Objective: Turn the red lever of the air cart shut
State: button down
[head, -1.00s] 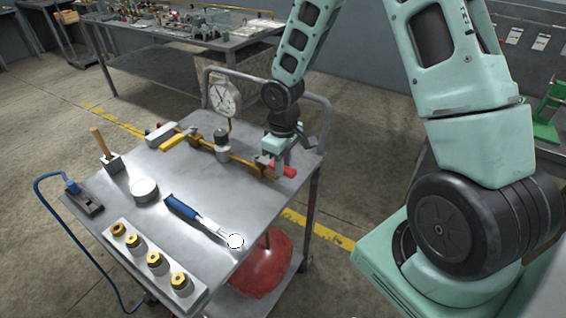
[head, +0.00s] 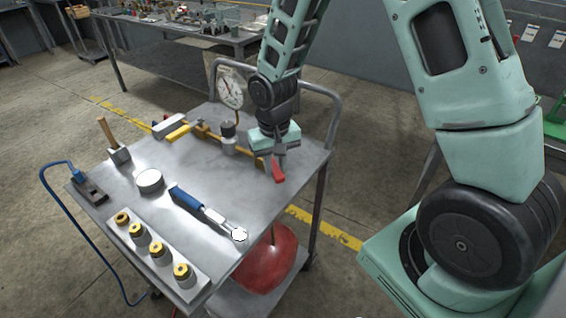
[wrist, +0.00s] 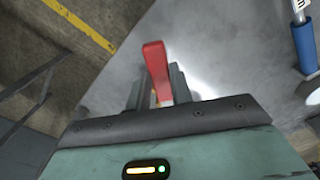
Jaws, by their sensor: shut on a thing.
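The red lever (head: 278,172) is at the right end of the brass pipe (head: 245,153) on the cart top, and points toward the cart's front right side. In the wrist view the lever (wrist: 156,62) sticks out between the two fingers. My gripper (head: 273,160) is pointed down at the lever and shut on it; its fingers also show in the wrist view (wrist: 156,90). The valve body under the gripper is mostly hidden. A round pressure gauge (head: 230,88) stands behind the pipe on the air cart (head: 205,168).
A blue-handled wrench (head: 190,200), a round tin (head: 149,181), a hammer (head: 119,153) and a block of brass fittings (head: 160,262) lie on the cart. A red tank (head: 268,262) sits below. The cart's handle rail (head: 330,95) rises behind my gripper.

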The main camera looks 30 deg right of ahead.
jog(key=a+m, duration=0.2)
jog(key=m, duration=0.1)
jog(key=shift+w+a+r, duration=0.1)
jog(key=shift+w+a, duration=0.05)
jog(key=shift+w, duration=0.2)
jog(key=w+a+m+p, duration=0.1)
jog(key=m, duration=0.1)
jog(key=shift+a+m, duration=0.3)
jog(key=shift+a, duration=0.05)
jog(key=m+p, duration=0.1)
jog(key=w+a+m+p, duration=0.1)
jog(key=shift+w+a+r+m, duration=0.1)
jog(key=shift+w+a+m, duration=0.1)
jog(key=shift+w+m, duration=0.1)
jog(key=shift+w+a+m+p, duration=0.3)
jog(key=shift+w+m+p, duration=0.25)
jog(key=shift+m, duration=0.3)
jog(key=shift+w+a+m+p, duration=0.3)
jog(key=shift+w+m+p, duration=0.2)
jog(key=shift+m, duration=0.35)
jog(key=shift+w, duration=0.1)
jog(key=c, duration=1.2)
grip_release()
jog(key=shift+c, duration=0.2)
notch_tip(320, 180, up, 17)
jog(key=shift+b, duration=0.45)
